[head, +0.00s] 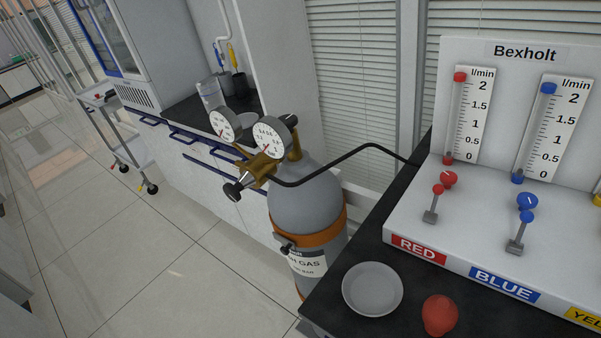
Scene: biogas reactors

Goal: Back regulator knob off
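A grey gas cylinder (304,205) with an orange band stands at the middle, beside the dark bench. A brass regulator (258,170) with two round white gauges, the left one (225,124) and the right one (272,138), sits at its top. A black knob (233,191) sticks out from the regulator toward the lower left. Another dark knob (290,120) shows behind the right gauge at the cylinder's top. A black hose (350,157) runs from the regulator to the flow panel. How far the knob is turned cannot be told. My gripper is not in view.
The Bexholt flow panel (470,215) stands on the dark bench (350,245) at right. A grey dish (372,289) and a red object (440,315) lie in front of it. A trolley (117,130) stands far left. The tiled floor left of the cylinder is clear.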

